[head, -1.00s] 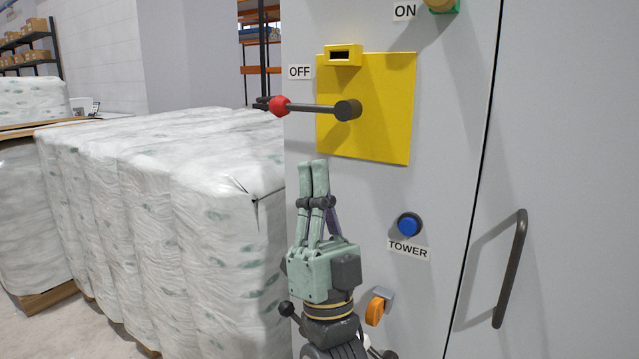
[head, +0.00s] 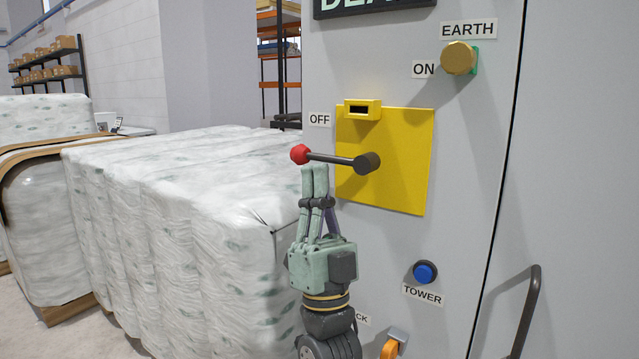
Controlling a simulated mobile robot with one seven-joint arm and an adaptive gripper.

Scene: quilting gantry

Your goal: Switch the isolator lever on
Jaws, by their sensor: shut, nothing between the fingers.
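The isolator lever (head: 335,159) is a dark rod with a red knob (head: 300,154) at its left end and a dark round hub (head: 367,163) on a yellow plate (head: 405,165). It points left, tilted slightly up, near the OFF label (head: 319,119). The ON label (head: 423,69) is up and right of the plate. My gripper (head: 314,167) points up with its fingers together and empty. Its tips show just below the lever's rod, close to the knob. I cannot tell whether they touch.
A yellow bracket with a slot (head: 362,110) sits at the plate's top edge. A brass knob (head: 459,58) is under the EARTH label. A blue button (head: 425,272) is above the TOWER label. A dark door handle (head: 525,312) is at lower right. Wrapped bales (head: 180,200) stand left of the cabinet.

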